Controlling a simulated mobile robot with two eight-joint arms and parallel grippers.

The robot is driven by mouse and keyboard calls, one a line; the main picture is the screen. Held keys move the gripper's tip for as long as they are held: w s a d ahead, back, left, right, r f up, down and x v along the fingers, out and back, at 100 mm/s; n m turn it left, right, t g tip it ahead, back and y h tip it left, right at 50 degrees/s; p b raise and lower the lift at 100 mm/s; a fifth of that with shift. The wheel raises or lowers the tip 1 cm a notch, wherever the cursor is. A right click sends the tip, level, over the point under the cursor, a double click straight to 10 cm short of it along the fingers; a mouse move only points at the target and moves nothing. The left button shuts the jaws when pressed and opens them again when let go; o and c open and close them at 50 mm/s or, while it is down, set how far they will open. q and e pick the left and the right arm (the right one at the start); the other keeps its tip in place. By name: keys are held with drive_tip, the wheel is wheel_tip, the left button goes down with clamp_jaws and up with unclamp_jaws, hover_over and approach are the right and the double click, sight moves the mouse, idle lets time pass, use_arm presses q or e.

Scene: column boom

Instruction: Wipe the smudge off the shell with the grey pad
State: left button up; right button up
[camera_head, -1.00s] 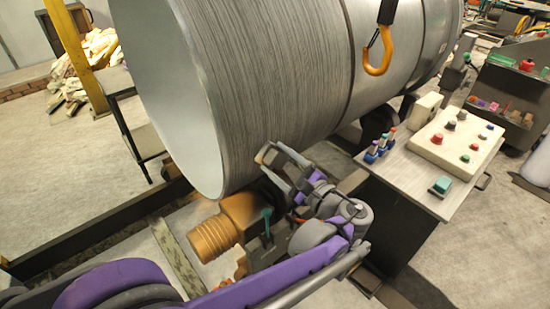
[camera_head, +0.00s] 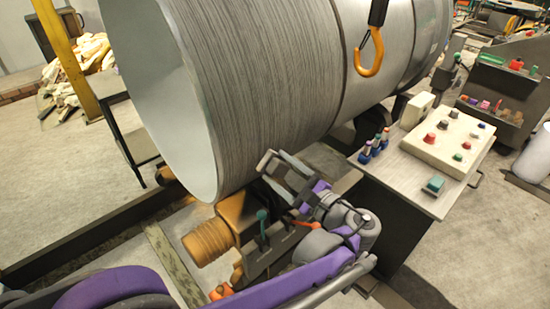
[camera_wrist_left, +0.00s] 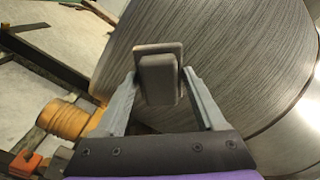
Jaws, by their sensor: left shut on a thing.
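The shell (camera_head: 270,80) is a large grey metal cylinder with a brushed surface, lying on its side with its open end to the left. It fills much of the left wrist view (camera_wrist_left: 235,50). My left gripper (camera_head: 287,170) is at the shell's lower side. It is shut on the grey pad (camera_wrist_left: 158,80), a block with a flat, wider plate on its far side. The pad faces the shell; I cannot tell whether it touches. I cannot make out a smudge in either view; the pad and gripper cover part of the shell. My right gripper is not in view.
An orange hook (camera_head: 369,54) hangs in front of the shell. An orange ribbed part (camera_head: 208,242) sits below the shell's open end. A cabinet with a button panel (camera_head: 442,140) stands at the right. Open floor (camera_head: 70,190) lies at the left.

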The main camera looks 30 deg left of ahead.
sight(247, 144)
use_arm(q)
drive_tip(key=shift+a, duration=0.1)
drive_tip(key=shift+x, duration=3.45)
drive_tip(key=shift+x, duration=1)
drive_tip(key=shift+w, duration=0.2)
drive_tip(key=shift+w+d, duration=0.4)
drive_tip(key=shift+w, duration=0.45)
drive_tip(key=shift+w+d, duration=0.4)
drive_tip(key=shift+w, duration=0.45)
drive_tip(key=shift+a, duration=0.1)
drive_tip(key=shift+s+a, duration=0.3)
drive_tip(key=shift+s, duration=0.3)
drive_tip(key=shift+s+a, duration=0.25)
drive_tip(key=shift+s, duration=0.35)
drive_tip(key=shift+s+a, duration=0.3)
drive_tip(key=shift+s, duration=0.3)
